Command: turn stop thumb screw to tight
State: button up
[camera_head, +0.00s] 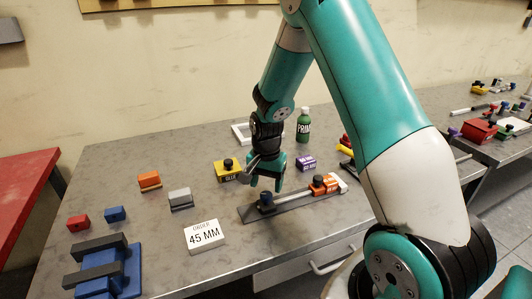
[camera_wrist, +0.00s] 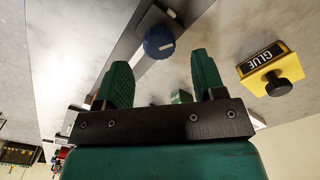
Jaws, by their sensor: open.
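The stop thumb screw appears to be the round dark blue knob (camera_head: 266,198) at the left end of a dark grey rail (camera_head: 292,205). In the wrist view the knob (camera_wrist: 158,42) shows a short white line near its right side. My gripper (camera_head: 266,184) is open and empty above the knob, pointing down. In the wrist view the knob lies beyond and between the two green fingers (camera_wrist: 161,72), apart from both. An orange block (camera_head: 321,185) sits farther right on the rail. I cannot tell how tight the screw is.
A yellow glue box (camera_head: 228,171) with a black knob stands left of my gripper; it also shows in the wrist view (camera_wrist: 272,70). A purple block (camera_head: 306,163) and green bottle (camera_head: 303,126) stand behind. A "45 MM" card (camera_head: 204,236) lies front left.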

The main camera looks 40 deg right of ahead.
aim_at(266, 194)
notch_tip(266, 194, up, 14)
jog(key=b, duration=0.1)
dwell(0.5)
